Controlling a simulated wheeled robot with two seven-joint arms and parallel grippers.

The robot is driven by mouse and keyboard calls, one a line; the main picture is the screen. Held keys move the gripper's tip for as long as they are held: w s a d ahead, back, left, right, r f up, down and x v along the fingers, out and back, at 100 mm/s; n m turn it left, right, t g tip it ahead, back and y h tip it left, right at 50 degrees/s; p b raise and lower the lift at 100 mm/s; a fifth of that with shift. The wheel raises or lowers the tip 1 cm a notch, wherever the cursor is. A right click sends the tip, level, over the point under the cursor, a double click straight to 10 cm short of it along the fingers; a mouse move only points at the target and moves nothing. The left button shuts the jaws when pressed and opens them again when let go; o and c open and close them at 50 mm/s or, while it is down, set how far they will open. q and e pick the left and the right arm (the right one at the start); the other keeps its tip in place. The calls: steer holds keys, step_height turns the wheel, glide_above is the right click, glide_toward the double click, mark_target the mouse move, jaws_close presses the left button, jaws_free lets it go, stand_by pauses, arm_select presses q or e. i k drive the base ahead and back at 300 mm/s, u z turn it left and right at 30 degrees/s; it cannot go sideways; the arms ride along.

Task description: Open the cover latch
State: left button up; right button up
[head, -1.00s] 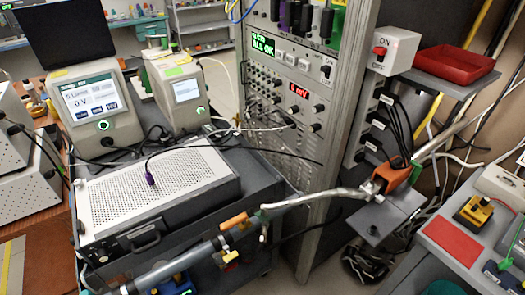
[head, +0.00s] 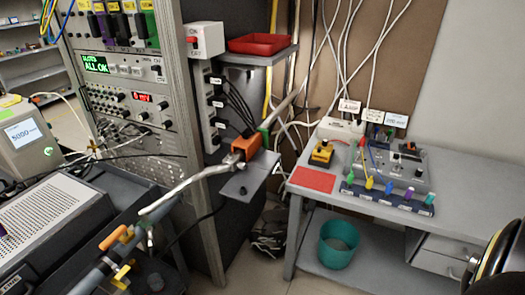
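I cannot pick out a cover latch for certain. A grey tube (head: 98,271) with orange and yellow fittings lies at the lower left. A perforated white-topped box (head: 45,227) lies at the left, partly cut off.
An instrument rack (head: 130,97) stands at the left. A red tray (head: 262,43) sits on an upper shelf. At the right, a grey bench (head: 330,207) carries a control panel (head: 393,163), a red mat (head: 313,179) and a yellow-black device (head: 321,153). A teal bin (head: 338,244) stands below it.

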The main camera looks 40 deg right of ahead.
mark_target(265, 132)
steer(key=u, duration=1)
steer(key=i, duration=0.7)
steer(key=z, duration=2.6)
